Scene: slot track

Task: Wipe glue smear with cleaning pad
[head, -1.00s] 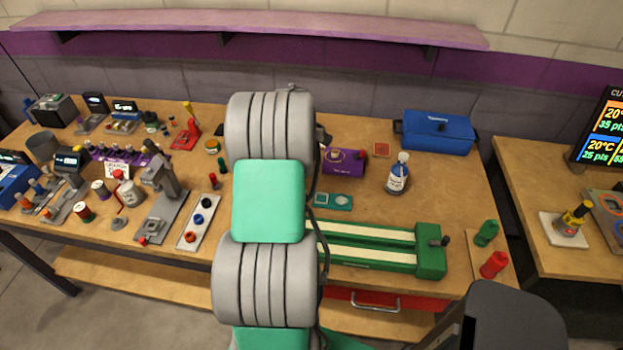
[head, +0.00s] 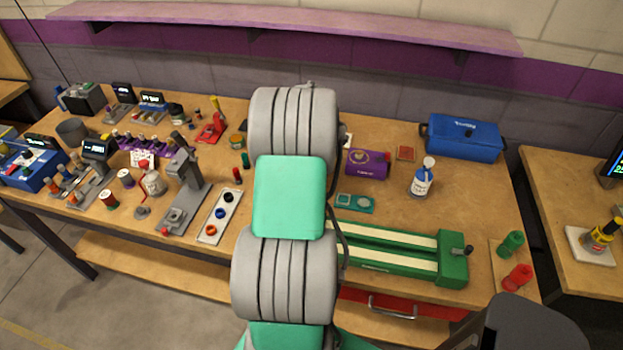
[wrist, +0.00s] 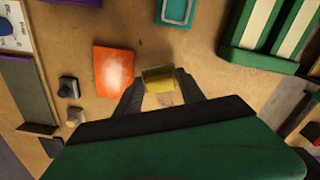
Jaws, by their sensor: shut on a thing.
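My gripper (wrist: 159,88) is shut on a small yellow block-like piece, which I take for the cleaning pad (wrist: 158,78), in the middle of the wrist view. The pad is above the wooden bench top. To its left lies an orange square (wrist: 114,71) with a pale, glossy patch on it. I cannot tell whether that patch is the glue smear or only shine. The pad is beside the orange square, not over it. In the head view my own arm hides the gripper, the pad and the orange square.
The green slot track (head: 400,253) lies right of my arm; it also shows in the wrist view (wrist: 275,35). A teal tray (head: 355,202), purple box (head: 368,163) and bottle (head: 422,178) stand behind it. A white knob panel (head: 218,216) lies left. Small dark posts (wrist: 69,88) stand near the orange square.

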